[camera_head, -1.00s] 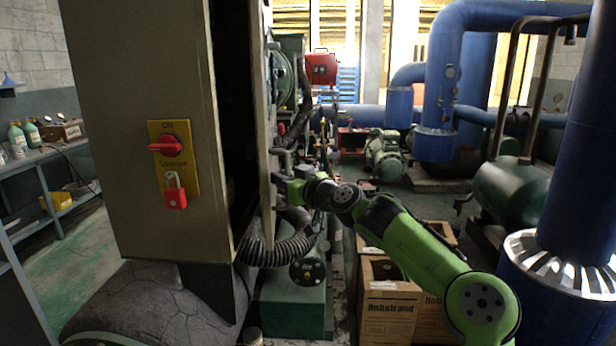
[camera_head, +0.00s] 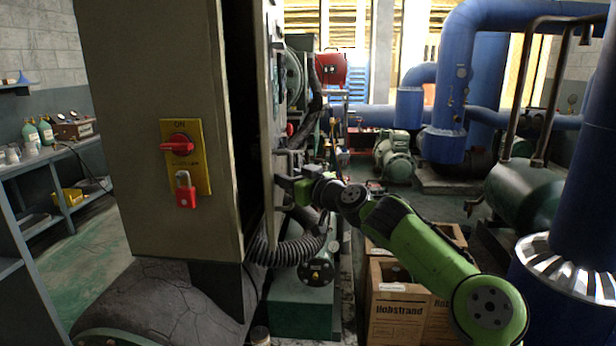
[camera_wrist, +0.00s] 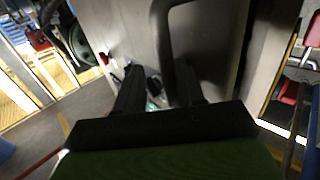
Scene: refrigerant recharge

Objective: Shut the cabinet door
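The cabinet (camera_head: 140,130) stands at the left, with a red rotary switch and a red padlock on its near side. Its door (camera_head: 262,110) is seen nearly edge-on and stands ajar, with a dark gap between it and the cabinet body. In the wrist view the grey door panel (camera_wrist: 120,30) fills the upper middle, with a bent bar handle (camera_wrist: 162,40) on it. My gripper (camera_head: 282,180) is at the door's outer face, by the handle. In the wrist view its two dark fingers (camera_wrist: 160,85) are apart, with the handle's lower end between them; a firm grip is not visible.
Cardboard boxes (camera_head: 398,300) stand on the floor below my arm. A ribbed black hose (camera_head: 285,250) and a green machine base (camera_head: 300,310) are below the door. Blue pipes (camera_head: 445,140) and a green tank (camera_head: 525,190) stand at the right. A shelf bench (camera_head: 50,160) is at the left.

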